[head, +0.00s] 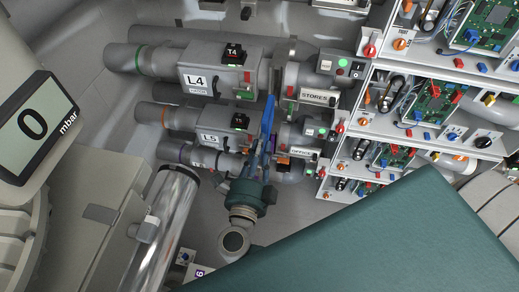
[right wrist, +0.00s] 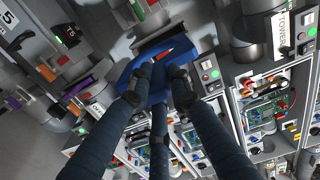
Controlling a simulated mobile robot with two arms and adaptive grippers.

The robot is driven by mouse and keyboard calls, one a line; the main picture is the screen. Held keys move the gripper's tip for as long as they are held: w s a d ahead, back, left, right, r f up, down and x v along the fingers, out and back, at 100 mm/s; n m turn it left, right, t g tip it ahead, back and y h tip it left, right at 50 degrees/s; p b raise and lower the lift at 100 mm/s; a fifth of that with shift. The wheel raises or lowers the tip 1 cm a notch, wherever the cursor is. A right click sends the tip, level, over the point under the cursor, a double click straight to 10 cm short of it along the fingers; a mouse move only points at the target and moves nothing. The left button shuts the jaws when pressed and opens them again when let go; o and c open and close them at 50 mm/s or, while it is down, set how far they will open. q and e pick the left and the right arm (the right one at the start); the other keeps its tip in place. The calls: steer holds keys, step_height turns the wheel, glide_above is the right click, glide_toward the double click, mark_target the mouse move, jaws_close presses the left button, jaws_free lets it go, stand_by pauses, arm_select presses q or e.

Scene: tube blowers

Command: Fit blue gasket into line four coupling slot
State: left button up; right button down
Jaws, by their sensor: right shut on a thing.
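The blue gasket (head: 268,116) shows nearly edge-on in the head view, just below and right of the line four unit (head: 205,80), marked L4. My right gripper (head: 266,150) reaches up from below, shut on the gasket. In the right wrist view the gasket (right wrist: 130,72) is a wide blue ring in the fingers (right wrist: 160,86), in front of grey pipe fittings. The line four coupling (head: 279,76) lies between the L4 unit and the flange at its right. The gasket's upper end is near it; I cannot tell whether they touch. My left gripper is not in view.
The L5 unit (head: 200,138) and its pipe lie just below line four, close to my right fingers. A STORES box (head: 318,97) stands right of the coupling. Shelves of circuit boards (head: 432,100) fill the right side. A pressure display (head: 33,125) reads 0.

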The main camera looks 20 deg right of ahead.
mark_target(265, 129)
steer(key=x, duration=0.3)
steer(key=shift+x, duration=1.55)
steer(key=x, duration=0.6)
steer(key=shift+r+p, duration=0.15)
steer(key=shift+p, duration=0.15)
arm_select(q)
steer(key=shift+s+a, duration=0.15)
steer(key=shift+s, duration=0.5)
arm_select(e)
steer(key=x, duration=0.7)
steer(key=shift+w+d, duration=0.2)
steer(key=shift+w, duration=0.15)
steer(key=shift+w+d, duration=0.15)
steer(key=c, duration=1.5)
jaws_free()
steer(key=shift+c, duration=0.2)
steer(key=shift+w, duration=0.1)
